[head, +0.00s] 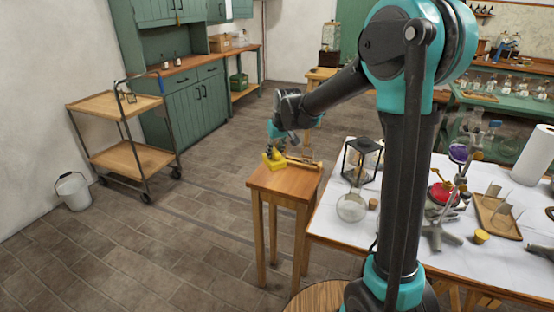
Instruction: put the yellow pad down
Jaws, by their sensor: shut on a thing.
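The yellow pad (273,161) is at the far left end of the small wooden table's top (283,184), held by my gripper (274,150). My gripper points down and is shut on the pad. The pad looks very low over the table top, near its back left corner. I cannot tell whether it touches the wood. The fingertips are small and partly hidden against the pad.
A wooden-handled object (304,163) lies just right of the pad. A white-covered table (330,215) with a lantern (361,160) and a round glass flask (351,208) stands to the right. The small table's front half is bare. A trolley (130,160) stands at left.

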